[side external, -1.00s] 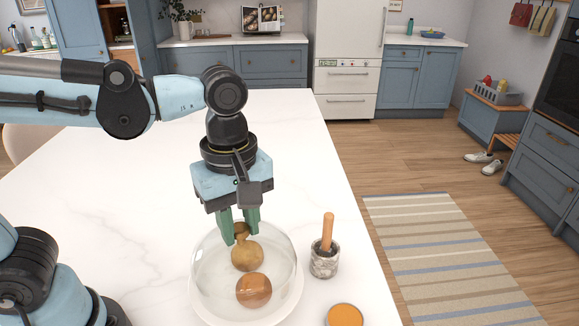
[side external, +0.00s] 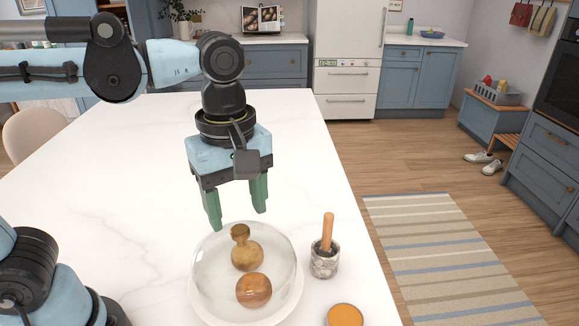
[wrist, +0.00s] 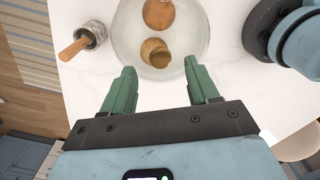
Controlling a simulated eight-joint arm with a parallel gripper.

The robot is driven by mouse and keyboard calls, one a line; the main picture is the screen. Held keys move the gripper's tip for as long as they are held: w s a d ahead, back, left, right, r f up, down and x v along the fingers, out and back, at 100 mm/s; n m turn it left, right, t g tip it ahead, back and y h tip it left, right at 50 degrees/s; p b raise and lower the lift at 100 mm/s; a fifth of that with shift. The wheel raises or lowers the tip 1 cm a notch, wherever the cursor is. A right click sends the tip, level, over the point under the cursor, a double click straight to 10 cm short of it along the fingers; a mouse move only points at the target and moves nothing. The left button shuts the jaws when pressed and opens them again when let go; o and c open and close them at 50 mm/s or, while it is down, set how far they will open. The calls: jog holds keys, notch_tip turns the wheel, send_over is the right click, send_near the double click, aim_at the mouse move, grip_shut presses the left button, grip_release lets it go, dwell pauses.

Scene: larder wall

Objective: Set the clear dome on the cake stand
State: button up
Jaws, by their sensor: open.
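The clear dome (side external: 213,262) sits over the white cake stand (side external: 297,304), whose rim shows around its lower right. It looks level. A turned wooden knob (side external: 240,232) is at its top; the wrist view also shows the dome (wrist: 125,40) and knob (wrist: 155,53). A round brown item (side external: 254,290) shows through the clear wall. My gripper (side external: 238,219) is open and empty just above the knob, its green fingers apart. Whether the dome's edge is seated all round cannot be told.
A stone mortar (side external: 324,262) with a wooden pestle (side external: 328,228) stands close to the right of the stand. An orange-topped round item (side external: 345,315) is near the counter's front edge. The white counter (side external: 130,170) is clear behind and left.

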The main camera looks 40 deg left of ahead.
notch_tip(320, 180, up, 8)
jog(key=w+a+f+m+t, duration=0.3)
jog(key=a+f+m+t, duration=0.4)
jog(key=a+f+m, duration=0.4)
jog(key=shift+w+a+f+m, duration=0.15)
jog(key=shift+a+f+m, duration=0.25)
jog(key=shift+f+m, duration=1.25)
jog(key=shift+r+m, duration=0.25)
